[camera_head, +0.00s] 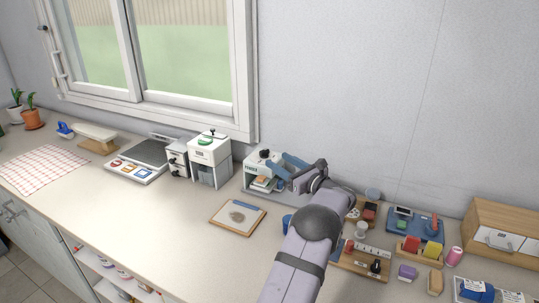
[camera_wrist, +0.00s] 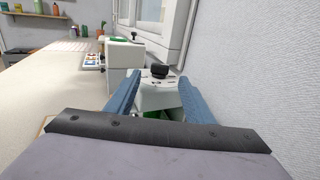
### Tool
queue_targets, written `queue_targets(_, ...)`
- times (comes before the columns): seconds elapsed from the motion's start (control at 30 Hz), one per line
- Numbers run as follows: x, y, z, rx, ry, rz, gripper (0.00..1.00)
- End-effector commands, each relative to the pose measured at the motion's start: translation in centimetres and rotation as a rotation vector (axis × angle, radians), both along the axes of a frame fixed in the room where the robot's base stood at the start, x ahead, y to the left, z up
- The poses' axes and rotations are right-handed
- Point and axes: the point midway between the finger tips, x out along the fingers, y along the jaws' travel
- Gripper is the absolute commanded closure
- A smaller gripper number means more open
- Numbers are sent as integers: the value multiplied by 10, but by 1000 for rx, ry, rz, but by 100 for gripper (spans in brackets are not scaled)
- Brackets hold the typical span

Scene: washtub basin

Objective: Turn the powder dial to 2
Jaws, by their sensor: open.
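A black dial (camera_head: 264,153) sits on top of a small white dispenser (camera_head: 250,164) at the back of the counter. In the wrist view the dial (camera_wrist: 160,70) stands upright near the middle, on the dispenser's pale top (camera_wrist: 158,82) with small dark marks. I cannot read its numbers or setting. My gripper (camera_head: 275,163) reaches in from the right with blue fingers. In the wrist view my gripper (camera_wrist: 158,78) is open, with a finger on either side of the dial's line of sight. A gap shows between the fingers and the dial; nothing is held.
A taller white box with a green mark (camera_head: 209,155) stands left of the dispenser, near the wall. A framed board (camera_head: 238,216) lies in front. Small items and a wooden tray (camera_head: 365,255) crowd the right. The counter between is clear.

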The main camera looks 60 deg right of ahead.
Motion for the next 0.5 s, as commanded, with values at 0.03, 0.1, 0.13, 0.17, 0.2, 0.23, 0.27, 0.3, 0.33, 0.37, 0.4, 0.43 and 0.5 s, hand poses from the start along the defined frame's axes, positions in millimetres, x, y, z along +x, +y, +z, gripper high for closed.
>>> queue_targets(0.03, 7, -2, 2, 1, -1, 3, 52)
queue_targets(0.1, 15, -6, 3, 1, -2, 2, 52)
queue_targets(0.13, 19, -7, 2, 1, -2, 2, 52)
queue_targets(0.17, 23, -9, 3, 1, -2, 3, 52)
queue_targets(0.2, 28, -11, 2, 2, -2, 3, 52)
queue_targets(0.23, 31, -13, 3, 2, -2, 2, 52)
queue_targets(0.27, 35, -14, 3, 2, -2, 2, 52)
queue_targets(0.3, 39, -16, 2, 2, -2, 2, 52)
queue_targets(0.33, 41, -17, 2, 2, -2, 2, 52)
queue_targets(0.37, 43, -18, 2, 1, -2, 2, 52)
queue_targets(0.4, 46, -20, 2, 1, -2, 1, 52)
queue_targets(0.43, 48, -21, 1, 2, -1, 1, 52)
queue_targets(0.5, 52, -22, 1, 1, -2, 1, 52)
